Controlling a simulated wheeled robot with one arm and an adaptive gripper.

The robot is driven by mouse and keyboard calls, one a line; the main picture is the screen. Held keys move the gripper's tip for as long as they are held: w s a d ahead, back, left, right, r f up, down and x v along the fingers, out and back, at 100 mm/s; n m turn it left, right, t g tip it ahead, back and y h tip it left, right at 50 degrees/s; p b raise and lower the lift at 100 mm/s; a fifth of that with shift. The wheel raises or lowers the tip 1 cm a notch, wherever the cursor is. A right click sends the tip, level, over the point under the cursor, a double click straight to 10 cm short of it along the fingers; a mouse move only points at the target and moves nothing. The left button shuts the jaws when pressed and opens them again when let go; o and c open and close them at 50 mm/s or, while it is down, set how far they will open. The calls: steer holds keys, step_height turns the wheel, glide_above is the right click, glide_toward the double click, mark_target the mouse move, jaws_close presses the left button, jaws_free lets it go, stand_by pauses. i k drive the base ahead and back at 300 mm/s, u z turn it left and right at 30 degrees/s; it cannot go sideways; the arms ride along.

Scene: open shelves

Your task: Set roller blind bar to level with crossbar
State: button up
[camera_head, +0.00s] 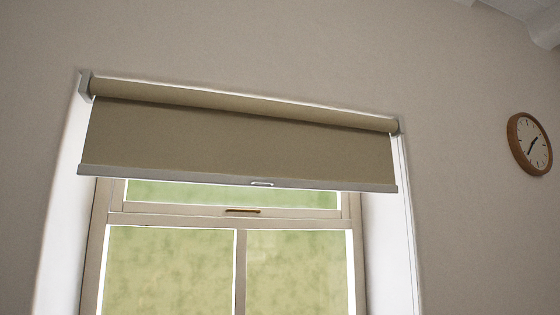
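The roller blind (240,140) is an olive-brown sheet hanging from a roller at the top of the window recess. Its grey bottom bar (200,179) spans the recess, with a small pale handle (262,184) near its middle. The bar is above the window's crossbar (170,219), with a strip of glass showing between them. The crossbar carries a small brown handle (243,211). My gripper is not in view.
The window frame (239,270) has two lower panes with green beyond. White recess sides (60,250) flank it. A round wooden-rimmed clock (529,144) hangs on the plain wall at right.

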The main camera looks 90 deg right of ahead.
mark_target(128, 142)
steer(key=z, duration=2.85)
